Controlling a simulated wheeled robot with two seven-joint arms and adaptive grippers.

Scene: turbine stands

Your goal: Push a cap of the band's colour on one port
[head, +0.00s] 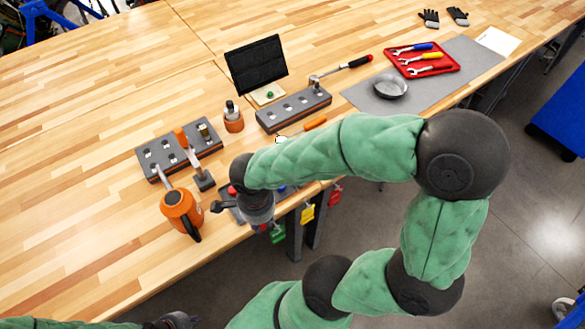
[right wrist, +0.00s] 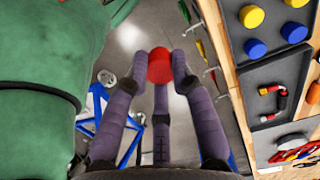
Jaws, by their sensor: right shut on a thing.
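My right gripper (head: 258,222) hangs over the front bench edge in the head view. In the right wrist view its fingers (right wrist: 160,72) are shut on a red cap (right wrist: 160,66), with floor behind it. Yellow caps (right wrist: 251,16) and blue caps (right wrist: 255,47) sit in a dark tray at the right of that view. My right arm mostly hides this area in the head view. My left gripper (head: 178,320) is only partly in view at the bottom edge; its fingers are unclear. I cannot make out the ports or a coloured band.
Grey blocks with sockets stand at left (head: 150,170) and centre (head: 293,108). An orange pot-like thing (head: 176,212) stands near the front edge. The bench's far left is clear.

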